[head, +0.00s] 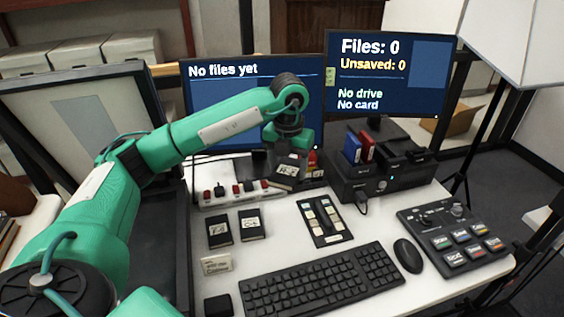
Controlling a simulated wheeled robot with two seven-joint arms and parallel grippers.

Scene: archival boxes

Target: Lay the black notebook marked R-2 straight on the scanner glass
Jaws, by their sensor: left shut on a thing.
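My left gripper (290,153) reaches over the back of the desk and is shut on a small black notebook (284,182). The notebook is tilted, with a pale label that seems to read R-2, and hangs above the power strip. Two similar black notebooks (219,232) lie side by side on the desk, with labels too small to read surely. The scanner stands at the left with its large lid (75,112) raised. Its dark bed (163,245) is partly hidden behind my left arm. My right gripper is out of view.
A keyboard (318,282), mouse (408,256) and button panel (455,235) fill the front right. A dark dock (385,178) holds a blue and a red cartridge. A power strip (235,194), a key tray (325,221) and a small card (216,264) lie mid-desk. Two monitors stand behind.

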